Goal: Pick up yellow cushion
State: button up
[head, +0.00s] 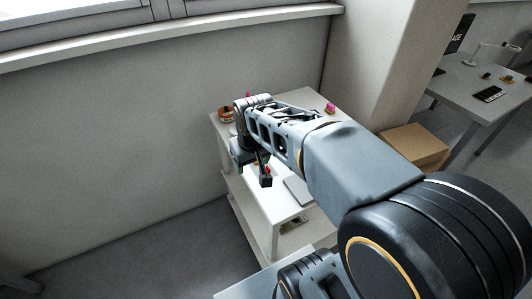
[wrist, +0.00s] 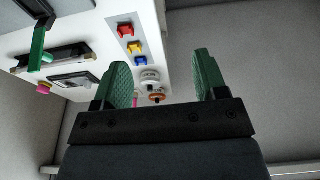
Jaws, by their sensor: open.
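In the wrist view, a small yellow block-like item (wrist: 135,47), which may be the yellow cushion, sits between a red item (wrist: 125,30) and a blue item (wrist: 140,62) on a pale strip of the white table (wrist: 90,22). My gripper (wrist: 162,68) is open, with two green ridged fingers and nothing between them. The yellow item lies up and left of the gap, apart from the fingers. In the head view, my gripper (head: 252,168) hangs over the white stand (head: 292,97); my arm hides much of its top and I cannot make out the yellow item.
In the wrist view, a white round item and an orange ring (wrist: 156,98) lie near the gripper, partly hidden. A green-handled object (wrist: 38,45) and a grey device (wrist: 73,80) stand left. In the head view, a pink item (head: 330,107) and a cardboard box (head: 413,147) lie right.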

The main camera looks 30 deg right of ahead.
jog(key=w+d+f+g+p, duration=0.25)
jog(key=w+d, duration=0.55)
jog(key=w, duration=0.6)
jog(key=f, duration=0.6)
jog(key=w+d+f, duration=0.1)
jog(key=f, duration=0.1)
jog(key=shift+f, duration=0.4)
jog(key=shift+w+f+p, duration=0.15)
jog(key=shift+f+p, duration=0.55)
jog(key=shift+f, duration=2.4)
jog(key=shift+c, duration=0.5)
jog(key=c, duration=0.9)
